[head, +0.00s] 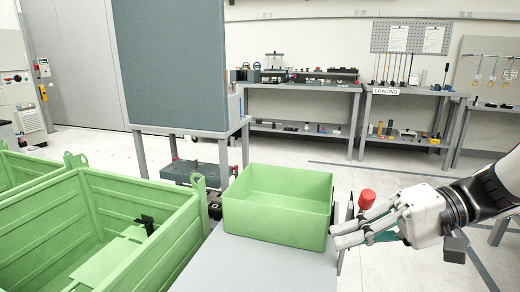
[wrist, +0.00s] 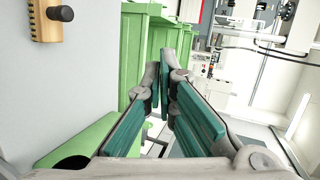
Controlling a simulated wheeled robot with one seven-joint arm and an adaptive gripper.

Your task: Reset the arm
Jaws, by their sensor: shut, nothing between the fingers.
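My gripper (head: 337,235) is at the right in the head view, its arm reaching in from the right edge. Its fingers point left, beside the right side of the green box and appear close to it; I cannot tell whether they touch. In the wrist view the gripper (wrist: 165,72) shows its teal-padded fingers drawn together at the tips, with nothing held.
The open green box (head: 275,218) stands on a small grey table (head: 255,268). A large green crate (head: 130,225) is at left. A red knob (head: 367,198) rises behind my gripper. Workbenches (head: 300,88) line the back. Open floor lies between.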

